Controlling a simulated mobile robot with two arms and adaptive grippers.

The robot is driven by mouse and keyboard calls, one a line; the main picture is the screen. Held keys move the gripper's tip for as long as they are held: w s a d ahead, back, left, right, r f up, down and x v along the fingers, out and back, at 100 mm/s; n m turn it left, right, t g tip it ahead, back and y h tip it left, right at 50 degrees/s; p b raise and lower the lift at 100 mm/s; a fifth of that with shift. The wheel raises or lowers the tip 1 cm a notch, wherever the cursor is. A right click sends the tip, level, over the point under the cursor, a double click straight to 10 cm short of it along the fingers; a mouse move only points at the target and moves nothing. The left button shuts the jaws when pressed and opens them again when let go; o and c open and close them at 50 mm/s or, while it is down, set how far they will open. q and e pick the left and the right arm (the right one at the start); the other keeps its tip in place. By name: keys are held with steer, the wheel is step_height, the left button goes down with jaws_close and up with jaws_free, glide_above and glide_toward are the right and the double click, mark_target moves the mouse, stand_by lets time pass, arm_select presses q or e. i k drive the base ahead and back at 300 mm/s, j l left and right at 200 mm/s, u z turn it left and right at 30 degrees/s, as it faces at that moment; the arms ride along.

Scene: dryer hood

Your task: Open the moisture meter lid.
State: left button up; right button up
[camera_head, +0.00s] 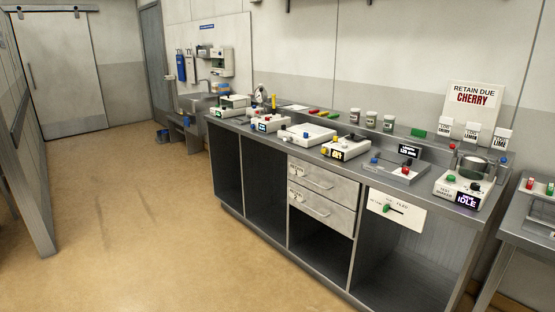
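Several small white bench instruments stand in a row on a long grey counter (240,126). Their labels are too small to tell which one is the moisture meter. One white box (304,134) has a broad flat top that may be a lid; it looks shut. Neither of my grippers is in view.
At the right end stands a shaker (458,190) reading IDLE, carrying a metal pan (474,167). A grey tray with knobs (397,168) lies beside it. Drawers (322,181) and open bays are below. A sign reads RETAIN DUE CHERRY (474,98). The tan floor (140,215) is clear.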

mark_target(237, 102)
steer(key=i+j+u, duration=0.65)
steer(key=i, duration=0.2)
steer(key=i+j+u, duration=0.1)
steer(key=i+u, duration=0.2)
steer(key=i, duration=0.15)
steer(key=i+u, duration=0.3)
steer(key=i, duration=0.15)
steer(key=i+z, duration=0.15)
steer(key=i, duration=0.35)
steer(key=i+j+z, duration=0.15)
steer(key=i, duration=0.35)
steer(key=i+j+z, duration=0.15)
steer(key=i, duration=0.35)
steer(key=i+j+z, duration=0.15)
steer(key=i+j, duration=0.2)
steer(key=i, duration=0.15)
steer(key=i+j+z, duration=0.25)
steer(key=z, duration=0.15)
steer(key=i+j+z, duration=0.9)
steer(key=j+z, duration=0.3)
steer(key=j, duration=0.1)
